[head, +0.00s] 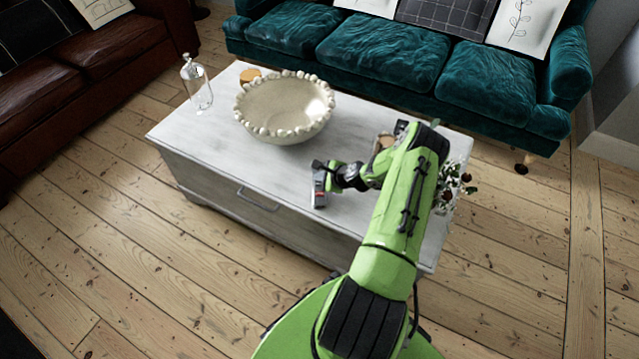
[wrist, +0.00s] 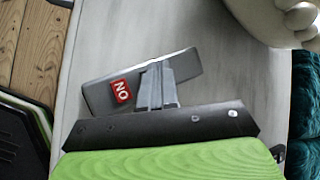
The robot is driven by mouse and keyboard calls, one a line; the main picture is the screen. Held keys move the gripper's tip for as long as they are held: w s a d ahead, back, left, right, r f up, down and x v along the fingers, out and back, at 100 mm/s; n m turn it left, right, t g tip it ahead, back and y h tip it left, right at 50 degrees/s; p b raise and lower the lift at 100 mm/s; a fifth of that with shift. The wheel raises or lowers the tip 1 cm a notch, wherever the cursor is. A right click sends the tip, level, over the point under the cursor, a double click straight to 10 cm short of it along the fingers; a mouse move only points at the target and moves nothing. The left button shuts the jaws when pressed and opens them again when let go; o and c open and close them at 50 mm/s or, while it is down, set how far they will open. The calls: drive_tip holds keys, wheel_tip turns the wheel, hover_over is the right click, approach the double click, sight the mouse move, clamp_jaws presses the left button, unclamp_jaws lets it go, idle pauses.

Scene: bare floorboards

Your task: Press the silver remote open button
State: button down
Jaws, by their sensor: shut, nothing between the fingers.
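The silver remote (wrist: 100,97) lies tilted across the wrist view, a grey bar with a red label (wrist: 122,91) in white lettering. In the head view its red and grey end (head: 319,199) shows near the front edge of the white table, partly covered by my wrist. My gripper (wrist: 158,72) is shut, with its fingertips over the middle of the remote, to the right of the red label. I cannot tell whether the fingertips touch it. The part of the remote behind the fingers is hidden.
The white chest-like table (head: 205,140) carries a large beaded bowl (head: 285,105), a glass bottle (head: 198,85) and an orange-topped item (head: 250,76). Flowers (head: 455,185) stand right of my arm. A teal sofa (head: 380,55) and a brown sofa (head: 100,50) flank the table. The front floor is clear.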

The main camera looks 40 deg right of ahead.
drive_tip(key=shift+f+b, duration=0.4)
drive_tip(key=shift+f, duration=0.05)
drive_tip(key=shift+f, duration=0.4)
idle(0.5)
drive_tip(key=shift+r+p, duration=0.6)
drive_tip(key=shift+r, duration=0.4)
wheel_tip(320, 180, up, 5)
drive_tip(key=p, duration=0.4)
idle(2.9)
